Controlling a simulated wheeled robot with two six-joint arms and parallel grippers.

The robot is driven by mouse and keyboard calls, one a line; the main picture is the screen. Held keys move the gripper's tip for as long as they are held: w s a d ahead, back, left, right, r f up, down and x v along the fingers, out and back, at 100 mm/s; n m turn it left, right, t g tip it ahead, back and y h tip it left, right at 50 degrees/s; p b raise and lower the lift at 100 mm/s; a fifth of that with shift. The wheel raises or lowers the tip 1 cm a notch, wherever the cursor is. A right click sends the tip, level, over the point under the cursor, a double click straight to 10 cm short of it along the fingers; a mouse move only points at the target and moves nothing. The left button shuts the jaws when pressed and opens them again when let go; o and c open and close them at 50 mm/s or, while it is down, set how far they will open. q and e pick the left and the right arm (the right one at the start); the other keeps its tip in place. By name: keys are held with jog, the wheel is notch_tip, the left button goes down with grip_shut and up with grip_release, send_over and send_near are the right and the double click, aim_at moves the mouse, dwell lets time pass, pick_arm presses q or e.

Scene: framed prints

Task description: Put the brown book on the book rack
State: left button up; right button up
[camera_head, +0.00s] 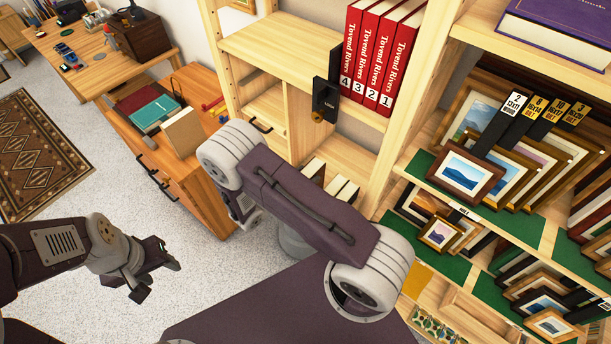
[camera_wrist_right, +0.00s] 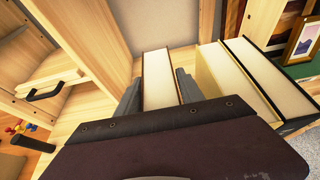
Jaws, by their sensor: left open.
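A brown book (camera_wrist_right: 157,75), its pale page edges facing up, stands upright between the two fingers of my right gripper (camera_wrist_right: 158,90) in the right wrist view. One finger lies along each side, very close to the covers; I cannot tell whether they press on it. A cream book and a black book (camera_wrist_right: 265,75) stand to its right on the wooden book rack (camera_wrist_right: 110,30). The head view shows the book tops (camera_head: 313,170) low in the rack; my right arm hides the right gripper there. My left gripper (camera_head: 158,275) is open and empty over the carpet.
Red numbered books (camera_head: 380,55) stand on the shelf above, beside a black bookend (camera_head: 325,95). Framed prints (camera_head: 465,175) fill the shelves at right. A wooden cabinet (camera_head: 190,180) with books on top stands at left.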

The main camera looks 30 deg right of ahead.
jog(key=shift+o, duration=0.9)
jog(key=shift+r, duration=0.25)
jog(key=b+v, duration=0.2)
jog(key=v, duration=1)
jog(key=s+d+r+m+g+y, duration=0.1)
jog(key=s+m+y, duration=0.3)
jog(key=m, duration=0.7)
jog(key=s+d+r+m+g+y, duration=0.1)
jog(key=s+m+g+y, duration=0.2)
jog(key=m+y, duration=0.5)
jog(key=s+m, duration=0.1)
jog(key=m, duration=0.3)
jog(key=shift+d+r+y, duration=0.3)
jog(key=shift+y, duration=0.1)
